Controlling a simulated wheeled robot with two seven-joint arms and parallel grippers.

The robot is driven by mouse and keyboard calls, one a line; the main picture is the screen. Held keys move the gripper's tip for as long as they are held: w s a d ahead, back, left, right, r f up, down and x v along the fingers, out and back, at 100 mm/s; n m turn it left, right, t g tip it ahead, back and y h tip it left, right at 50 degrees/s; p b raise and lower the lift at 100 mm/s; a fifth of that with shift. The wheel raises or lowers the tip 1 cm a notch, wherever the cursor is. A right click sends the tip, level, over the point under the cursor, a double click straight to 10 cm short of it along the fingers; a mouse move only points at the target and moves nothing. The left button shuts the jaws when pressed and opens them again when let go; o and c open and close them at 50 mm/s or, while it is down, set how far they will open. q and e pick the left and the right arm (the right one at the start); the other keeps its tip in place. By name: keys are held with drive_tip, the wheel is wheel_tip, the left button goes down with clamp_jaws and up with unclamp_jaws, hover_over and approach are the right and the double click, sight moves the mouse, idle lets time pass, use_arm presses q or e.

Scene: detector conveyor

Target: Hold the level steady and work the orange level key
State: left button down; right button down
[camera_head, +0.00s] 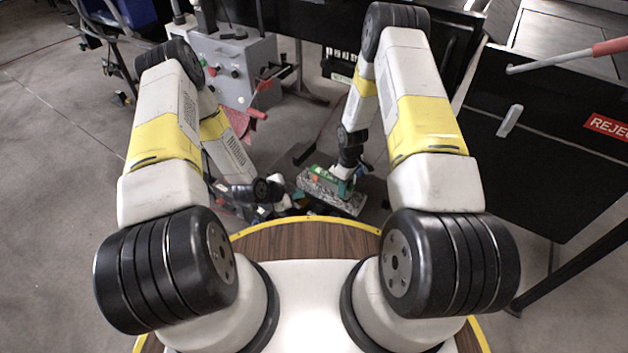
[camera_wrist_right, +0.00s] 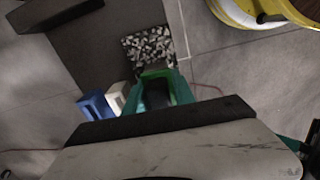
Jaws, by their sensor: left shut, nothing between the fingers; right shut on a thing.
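The level appears to be the green device (camera_head: 341,187) with a dark centre, on or against a black-and-white speckled block (camera_head: 325,197) low in front of me. It also shows in the right wrist view (camera_wrist_right: 152,76), against the speckled block (camera_wrist_right: 148,46). My right gripper (camera_head: 344,171) points down onto the green device and is shut on it. My left gripper (camera_head: 277,207) is low, left of the block, shut and empty. An orange spot near the green device is too small to identify as the level key.
Blue (camera_wrist_right: 95,106) and white (camera_wrist_right: 117,96) pieces show beside the green device in the right wrist view. A grey control box (camera_head: 236,68) with knobs stands back left. A black panel with a red REJECT label (camera_head: 607,127) is at right.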

idle(0.3)
drive_tip(key=c, duration=1)
unclamp_jaws()
drive_tip(key=shift+o, duration=0.2)
drive_tip(key=shift+r, duration=0.1)
